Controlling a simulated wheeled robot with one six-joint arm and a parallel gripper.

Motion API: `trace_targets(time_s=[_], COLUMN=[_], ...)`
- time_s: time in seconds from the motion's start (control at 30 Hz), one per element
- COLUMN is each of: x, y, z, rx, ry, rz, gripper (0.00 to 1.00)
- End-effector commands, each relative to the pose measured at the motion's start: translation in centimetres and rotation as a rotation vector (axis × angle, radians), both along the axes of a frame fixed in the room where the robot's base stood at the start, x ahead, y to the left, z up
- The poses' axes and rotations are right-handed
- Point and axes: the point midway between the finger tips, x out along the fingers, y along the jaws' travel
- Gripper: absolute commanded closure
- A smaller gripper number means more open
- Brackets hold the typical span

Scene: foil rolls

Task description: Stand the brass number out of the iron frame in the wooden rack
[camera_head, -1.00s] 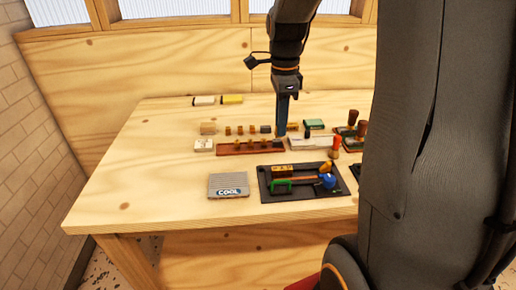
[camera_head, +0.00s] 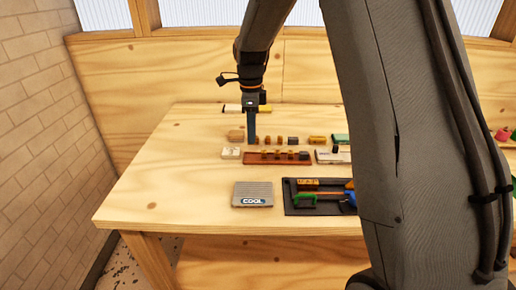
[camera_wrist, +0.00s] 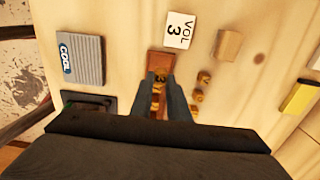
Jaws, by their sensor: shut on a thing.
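My gripper (camera_wrist: 160,76) points down over the left end of the reddish wooden rack (camera_head: 262,161). Its fingers are shut on a small brass number (camera_wrist: 160,77), whose face seems to read 3. The wrist view shows the number over the rack (camera_wrist: 161,59); I cannot tell whether it touches the rack. Several small brass pieces (camera_head: 291,154) stand along the rack, partly hidden by the fingers in the wrist view. The dark iron frame (camera_head: 292,208) lies at the front of the table, with a green-handled tool in it; my arm hides its right side.
A white card marked VOL 3 (camera_wrist: 179,30) lies by the rack's left end. A wooden block (camera_wrist: 228,45) and a row of small brass pieces (camera_wrist: 203,78) stand behind the rack. A grey COOL pad (camera_head: 252,190) lies in front. The table's left side is clear.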

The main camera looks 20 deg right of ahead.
Motion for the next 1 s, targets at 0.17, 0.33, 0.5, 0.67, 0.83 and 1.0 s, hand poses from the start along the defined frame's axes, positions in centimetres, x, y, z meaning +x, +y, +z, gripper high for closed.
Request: trace_targets(time_s=[0.17, 0.33, 0.5, 0.67, 0.83, 1.0], x=[-0.1, -0.2, -0.1, 0.0, -0.1, -0.1], y=[0.0, -0.1, -0.1, -0.1, -0.1, -0.1], z=[-1.8, -3.3, -5.4, -5.6, -5.8, -5.9], rx=[0.0, 0.0, 0.0, 0.0, 0.0, 0.0], ry=[0.002, 0.003, 0.001, -0.001, 0.0, 0.0], rz=[0.0, 0.0, 0.0, 0.0, 0.0, 0.0], gripper=[1.0, 1.0, 1.0, 1.0, 1.0, 0.66])
